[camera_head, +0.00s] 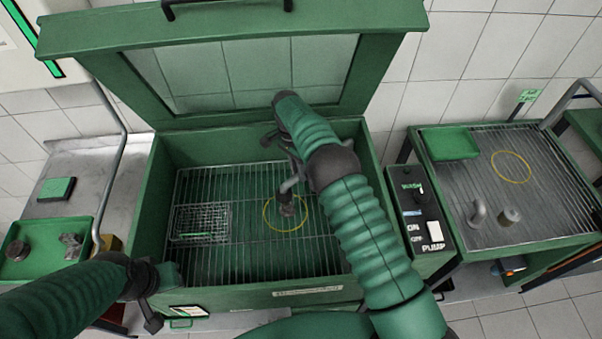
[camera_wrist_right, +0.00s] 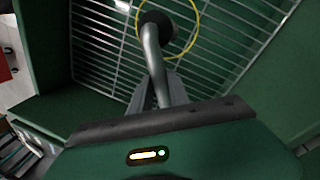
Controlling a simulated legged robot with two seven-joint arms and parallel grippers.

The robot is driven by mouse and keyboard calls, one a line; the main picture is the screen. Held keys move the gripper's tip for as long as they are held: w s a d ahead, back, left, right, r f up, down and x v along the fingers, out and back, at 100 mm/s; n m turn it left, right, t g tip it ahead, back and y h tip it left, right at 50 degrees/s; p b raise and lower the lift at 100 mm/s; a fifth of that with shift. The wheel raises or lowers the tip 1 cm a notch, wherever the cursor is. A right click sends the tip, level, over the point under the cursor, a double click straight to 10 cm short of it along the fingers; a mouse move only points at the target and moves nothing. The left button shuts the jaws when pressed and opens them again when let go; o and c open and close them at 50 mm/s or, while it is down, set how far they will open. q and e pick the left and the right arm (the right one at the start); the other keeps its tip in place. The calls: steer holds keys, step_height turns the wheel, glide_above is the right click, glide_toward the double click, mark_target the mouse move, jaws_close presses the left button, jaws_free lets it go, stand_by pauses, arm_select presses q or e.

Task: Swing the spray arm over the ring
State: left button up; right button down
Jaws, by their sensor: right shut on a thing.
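The spray arm (camera_head: 289,186) is a bent grey pipe with a dark round nozzle inside the green washer. My right gripper (camera_head: 294,166) is shut on the pipe. In the right wrist view the pipe (camera_wrist_right: 152,55) runs out from between the fingers (camera_wrist_right: 158,98) to the nozzle (camera_wrist_right: 156,24). The yellow ring (camera_head: 264,212) lies on the washer's wire grate. The nozzle appears inside the ring's outline in both views; its height above the grate is unclear. My left gripper (camera_head: 160,295) is at the washer's front left corner; its jaws are unclear.
The washer's lid (camera_head: 130,90) stands open behind. A wire basket (camera_head: 201,222) sits on the grate left of the ring. A switch box marked PUMP (camera_head: 424,205) is at the washer's right. A draining table (camera_head: 560,150) with another yellow ring (camera_head: 494,165) stands further right.

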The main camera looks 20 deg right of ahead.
arm_select(q)
steer(key=shift+a, duration=0.2)
arm_select(e)
steer(key=shift+w+a+r, duration=0.15)
steer(key=shift+w, duration=0.05)
steer(key=c, duration=1.6)
jaws_free()
steer(key=o, duration=0.3)
steer(key=shift+w, duration=0.15)
arm_select(q)
steer(key=shift+w+a+f, duration=0.1)
steer(key=shift+w, duration=0.15)
arm_select(e)
steer(key=shift+o, duration=0.2)
steer(key=shift+r, duration=0.15)
arm_select(q)
step_height(320, 180, down, 4)
steer(key=b, duration=0.3)
steer(key=shift+s+b, duration=0.1)
steer(key=shift+b, duration=0.25)
arm_select(e)
steer(key=s+a+r, duration=0.2)
steer(key=s, duration=0.5)
steer(key=s+a+r, duration=0.2)
steer(key=s+a, duration=0.1)
steer(key=s, duration=0.5)
steer(key=shift+s, duration=0.15)
